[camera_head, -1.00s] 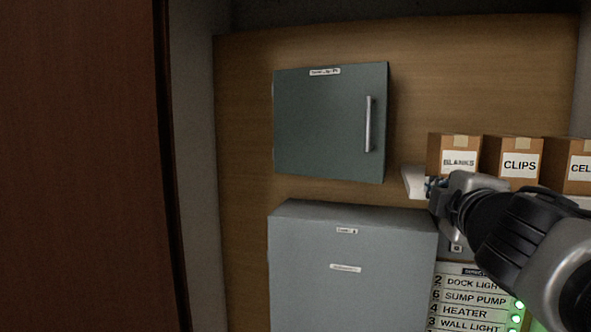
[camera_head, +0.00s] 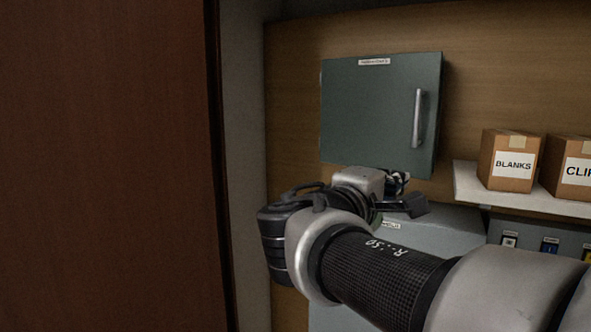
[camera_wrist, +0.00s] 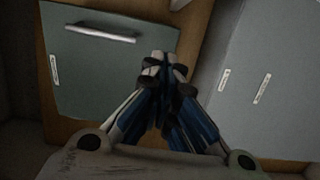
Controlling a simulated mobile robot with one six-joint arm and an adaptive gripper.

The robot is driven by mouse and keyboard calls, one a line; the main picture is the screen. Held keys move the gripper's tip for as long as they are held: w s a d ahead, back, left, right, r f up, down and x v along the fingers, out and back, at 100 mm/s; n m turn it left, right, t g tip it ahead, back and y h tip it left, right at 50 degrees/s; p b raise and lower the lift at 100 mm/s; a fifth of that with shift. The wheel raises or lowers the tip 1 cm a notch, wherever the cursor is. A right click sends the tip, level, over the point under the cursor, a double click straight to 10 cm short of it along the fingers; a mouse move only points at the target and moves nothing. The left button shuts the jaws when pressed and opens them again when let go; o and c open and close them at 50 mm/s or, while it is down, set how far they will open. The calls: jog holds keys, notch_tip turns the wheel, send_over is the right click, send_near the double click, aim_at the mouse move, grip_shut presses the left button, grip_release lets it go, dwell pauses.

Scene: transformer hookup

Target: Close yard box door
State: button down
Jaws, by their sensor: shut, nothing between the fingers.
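A green-grey wall box (camera_head: 368,112) with a label at its top and a vertical silver handle (camera_head: 418,118) on the right of its door hangs on the wooden back panel. Its door looks shut or nearly shut; I cannot tell if a small gap remains. The label is too blurred to read. My gripper (camera_head: 396,183) is just below the box's lower edge, partly hidden by my wrist. In the wrist view the gripper (camera_wrist: 160,65) is shut and empty, its fingertips beside the box door (camera_wrist: 95,75), with the handle (camera_wrist: 100,33) beyond them.
A larger grey cabinet (camera_head: 455,228) stands below, partly behind my arm; it also shows in the wrist view (camera_wrist: 265,80). A white shelf (camera_head: 520,198) at the right bears cartons, one marked BLANKS (camera_head: 508,162). A dark red-brown panel (camera_head: 105,165) fills the left.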

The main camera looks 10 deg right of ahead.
aim_at(419, 164)
jog(key=p+x, duration=0.2)
jog(key=x, duration=1)
jog(key=shift+w+d+f+p, duration=0.15)
jog(key=shift+d+p, duration=0.1)
jog(key=shift+p, duration=0.15)
jog(key=b+x, duration=0.3)
jog(key=x, duration=0.2)
jog(key=shift+w+d+f, duration=0.1)
jog(key=shift+d+f, duration=0.1)
jog(key=shift+d, duration=0.05)
jog(key=shift+r, duration=0.35)
